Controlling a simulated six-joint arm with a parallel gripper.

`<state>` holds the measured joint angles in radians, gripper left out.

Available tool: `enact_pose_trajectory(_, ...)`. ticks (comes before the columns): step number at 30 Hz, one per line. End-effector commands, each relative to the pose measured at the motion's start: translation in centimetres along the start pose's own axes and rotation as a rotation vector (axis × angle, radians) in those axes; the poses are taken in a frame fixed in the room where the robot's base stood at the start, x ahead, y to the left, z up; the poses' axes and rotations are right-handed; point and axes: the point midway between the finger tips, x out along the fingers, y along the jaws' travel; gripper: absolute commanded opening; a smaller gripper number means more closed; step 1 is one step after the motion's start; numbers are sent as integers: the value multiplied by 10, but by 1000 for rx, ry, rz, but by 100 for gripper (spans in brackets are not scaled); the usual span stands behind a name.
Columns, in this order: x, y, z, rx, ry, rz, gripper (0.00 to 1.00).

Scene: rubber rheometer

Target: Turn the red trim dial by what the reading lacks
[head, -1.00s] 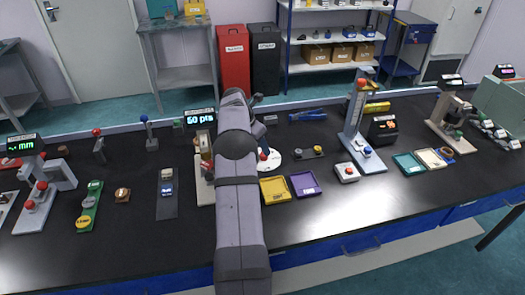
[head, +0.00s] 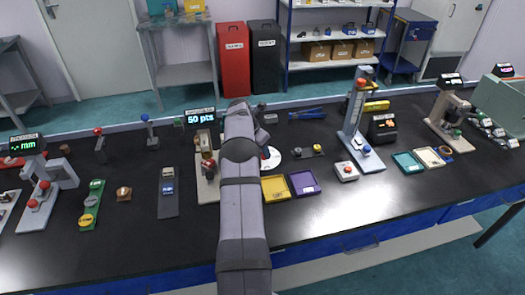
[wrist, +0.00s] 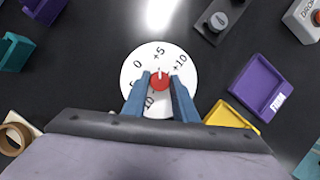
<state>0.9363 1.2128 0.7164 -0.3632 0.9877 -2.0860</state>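The red trim dial (wrist: 160,84) is a small round knob at the middle of a white scale disc (wrist: 131,76) marked 0, +5 and +10, with minus marks partly covered. A light mark on the knob points roughly towards +5. My gripper (wrist: 160,78) has its blue fingers on either side of the knob, very close to it. Whether they press on it cannot be told. In the head view my arm hides the gripper and much of the dial; part of the white disc (head: 272,158) shows. The display (head: 201,118) behind reads 50 pts.
A yellow tray (wrist: 223,117) and a purple tray (wrist: 258,86) lie right of the dial. A grey block with a dark knob (wrist: 219,20) is beyond it. A brown ring (wrist: 14,138) lies at lower left. Bare black bench surrounds the disc.

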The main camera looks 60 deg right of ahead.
Motion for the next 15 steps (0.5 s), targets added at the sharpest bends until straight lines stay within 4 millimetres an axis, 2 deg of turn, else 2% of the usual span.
enact_pose_trajectory(15, 0, 1, 0, 113, -1, -47, 3)
